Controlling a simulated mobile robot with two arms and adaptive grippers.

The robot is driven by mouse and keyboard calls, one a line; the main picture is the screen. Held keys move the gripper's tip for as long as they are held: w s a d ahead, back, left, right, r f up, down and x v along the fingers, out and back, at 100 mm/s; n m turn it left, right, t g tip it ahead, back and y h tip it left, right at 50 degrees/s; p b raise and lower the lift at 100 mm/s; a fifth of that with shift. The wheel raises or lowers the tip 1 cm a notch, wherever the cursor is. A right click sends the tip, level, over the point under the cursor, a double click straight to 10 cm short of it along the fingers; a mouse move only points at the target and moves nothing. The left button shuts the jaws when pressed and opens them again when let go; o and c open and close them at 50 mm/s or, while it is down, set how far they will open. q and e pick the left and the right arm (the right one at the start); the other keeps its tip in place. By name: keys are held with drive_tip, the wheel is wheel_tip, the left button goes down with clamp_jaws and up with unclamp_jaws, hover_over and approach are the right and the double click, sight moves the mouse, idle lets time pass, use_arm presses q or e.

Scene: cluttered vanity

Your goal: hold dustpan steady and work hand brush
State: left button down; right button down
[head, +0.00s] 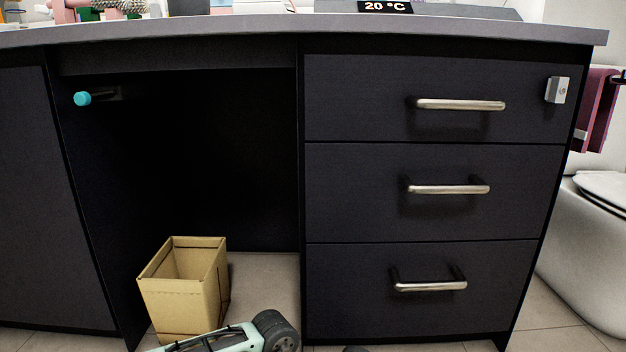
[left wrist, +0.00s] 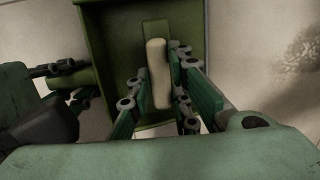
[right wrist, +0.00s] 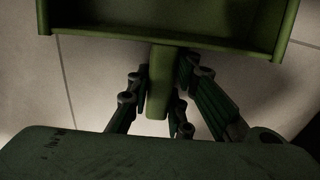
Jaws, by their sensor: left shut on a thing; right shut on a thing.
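In the left wrist view my left gripper (left wrist: 160,88) is shut on the hand brush (left wrist: 157,62), of which a pale beige part shows between the fingers. The brush is over the green dustpan (left wrist: 112,40), whose walled tray lies below it. In the right wrist view my right gripper (right wrist: 163,88) is shut on the dustpan's green handle (right wrist: 158,70). The tray's rear edge (right wrist: 160,38) spans the top of that view. The brush's bristles are hidden.
A dark speckled patch (left wrist: 305,55) lies on the tiled floor right of the dustpan. An open cardboard bin (head: 185,300) stands under the dark vanity, left of its drawers (head: 420,215). A toilet (head: 595,250) is at the far right.

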use_arm(q)
drive_tip(key=shift+r, duration=0.9)
drive_tip(key=shift+r, duration=2.55)
use_arm(e)
drive_tip(key=c, duration=1.5)
unclamp_jaws()
